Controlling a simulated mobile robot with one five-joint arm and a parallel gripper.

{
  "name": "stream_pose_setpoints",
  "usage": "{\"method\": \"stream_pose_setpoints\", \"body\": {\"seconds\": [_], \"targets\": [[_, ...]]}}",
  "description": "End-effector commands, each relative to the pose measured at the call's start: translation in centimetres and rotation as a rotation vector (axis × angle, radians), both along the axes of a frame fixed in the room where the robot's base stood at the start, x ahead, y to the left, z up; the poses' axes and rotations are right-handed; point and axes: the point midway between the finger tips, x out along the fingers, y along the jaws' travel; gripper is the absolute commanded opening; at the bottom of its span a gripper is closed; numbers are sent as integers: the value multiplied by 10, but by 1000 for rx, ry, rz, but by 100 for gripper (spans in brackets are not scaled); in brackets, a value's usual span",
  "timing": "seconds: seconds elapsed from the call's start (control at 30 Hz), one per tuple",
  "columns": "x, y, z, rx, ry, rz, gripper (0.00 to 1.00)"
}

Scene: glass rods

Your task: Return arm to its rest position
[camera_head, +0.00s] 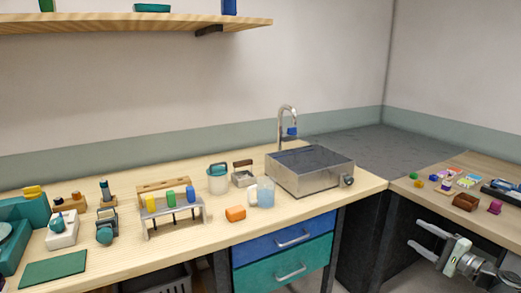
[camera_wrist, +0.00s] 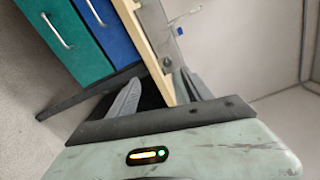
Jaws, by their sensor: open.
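My gripper (camera_head: 418,237) is at the lower right of the head view, in front of the right-hand bench and below its top. Its two pale fingers point left and stand apart with nothing between them. In the wrist view my gripper (camera_wrist: 160,77) shows its grey fingers spread. The bench edge and drawers lie beyond them, with no object held. A small rack (camera_head: 175,214) on the long bench holds rods with a yellow, a green (camera_head: 171,198) and a blue top.
Blue and green drawers (camera_head: 283,263) are beneath.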

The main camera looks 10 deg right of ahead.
Motion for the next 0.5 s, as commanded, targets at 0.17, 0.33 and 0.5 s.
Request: {"method": "stream_pose_setpoints", "body": {"seconds": [0.17,0.33,0.5], "targets": [[28,30,0,0,-1,61,58],[57,65,0,0,0,129,58],[92,118,0,-1,0,223,58]]}}
